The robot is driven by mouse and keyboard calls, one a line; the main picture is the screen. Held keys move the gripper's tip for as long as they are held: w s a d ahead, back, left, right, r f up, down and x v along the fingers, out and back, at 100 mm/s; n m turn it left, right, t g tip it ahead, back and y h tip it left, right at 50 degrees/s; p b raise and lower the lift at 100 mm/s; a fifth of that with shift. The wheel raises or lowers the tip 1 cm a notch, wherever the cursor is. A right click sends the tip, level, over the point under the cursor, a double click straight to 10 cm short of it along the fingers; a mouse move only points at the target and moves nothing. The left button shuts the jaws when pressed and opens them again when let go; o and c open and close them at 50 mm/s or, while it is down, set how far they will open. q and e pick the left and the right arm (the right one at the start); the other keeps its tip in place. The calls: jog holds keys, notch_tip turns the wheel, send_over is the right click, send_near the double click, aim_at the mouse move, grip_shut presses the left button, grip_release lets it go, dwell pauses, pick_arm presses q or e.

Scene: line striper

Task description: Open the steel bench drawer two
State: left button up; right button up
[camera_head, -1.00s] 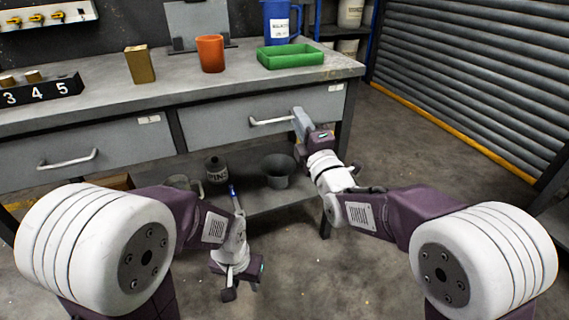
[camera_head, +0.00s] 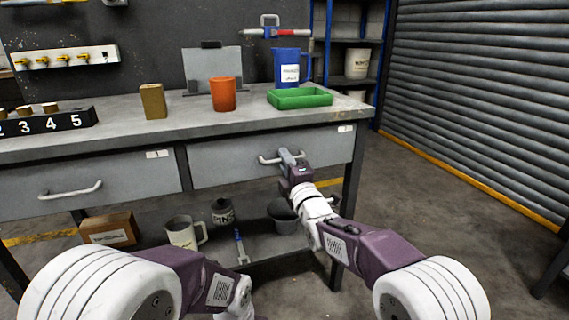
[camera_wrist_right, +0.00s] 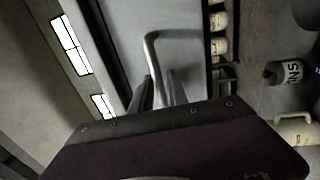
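The steel bench has two grey drawers side by side. Its right drawer (camera_head: 235,165) has a bar handle (camera_head: 267,160) and looks closed; the number on its label is too small to read. My left gripper is below the picture.
The lower shelf holds a mug (camera_head: 182,233), a dark tin (camera_head: 222,212) and a box (camera_head: 108,231). Floor at right is clear.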

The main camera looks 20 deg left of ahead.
grip_shut()
dwell(1.5)
